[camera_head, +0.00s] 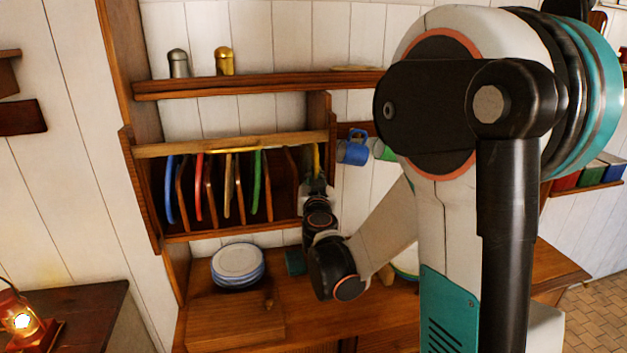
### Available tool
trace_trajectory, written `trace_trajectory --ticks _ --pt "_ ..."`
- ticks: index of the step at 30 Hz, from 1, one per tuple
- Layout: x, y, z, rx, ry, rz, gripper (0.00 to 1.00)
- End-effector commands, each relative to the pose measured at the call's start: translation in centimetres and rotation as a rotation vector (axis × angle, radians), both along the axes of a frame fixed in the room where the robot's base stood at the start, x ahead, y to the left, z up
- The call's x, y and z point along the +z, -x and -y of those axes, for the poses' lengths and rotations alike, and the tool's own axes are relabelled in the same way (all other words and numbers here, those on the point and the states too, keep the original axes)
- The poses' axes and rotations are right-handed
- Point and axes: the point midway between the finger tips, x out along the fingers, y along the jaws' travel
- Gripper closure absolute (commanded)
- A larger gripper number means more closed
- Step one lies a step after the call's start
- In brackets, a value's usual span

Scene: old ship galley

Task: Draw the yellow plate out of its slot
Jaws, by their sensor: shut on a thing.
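The yellow plate (316,157) shows as a thin upright yellow edge at the right end of the wooden plate rack (235,147), just above my gripper. My gripper (316,183) is at the front of the rack's right end and is shut on the yellow plate. My wrist and the gripper hide most of the plate, so I cannot tell how far it sits in its slot. A blue plate (169,190), a red plate (199,187) and a green plate (257,177) stand on edge between wooden dividers to the left.
A stack of pale plates (238,262) stands on the wooden counter (240,320) below the rack. A blue mug (353,150) hangs right of the rack. Two shakers stand on the upper shelf (250,86). A lit lantern (22,318) is at lower left. My arm hides much of the right side.

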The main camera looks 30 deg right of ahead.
Motion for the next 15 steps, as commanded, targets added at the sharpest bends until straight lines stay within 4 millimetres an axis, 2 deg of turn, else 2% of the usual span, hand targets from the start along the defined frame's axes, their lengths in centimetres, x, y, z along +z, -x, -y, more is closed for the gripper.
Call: trace_trajectory --ticks 15 --pt "0.59 0.0 0.03 -0.001 0.0 0.0 1.0"
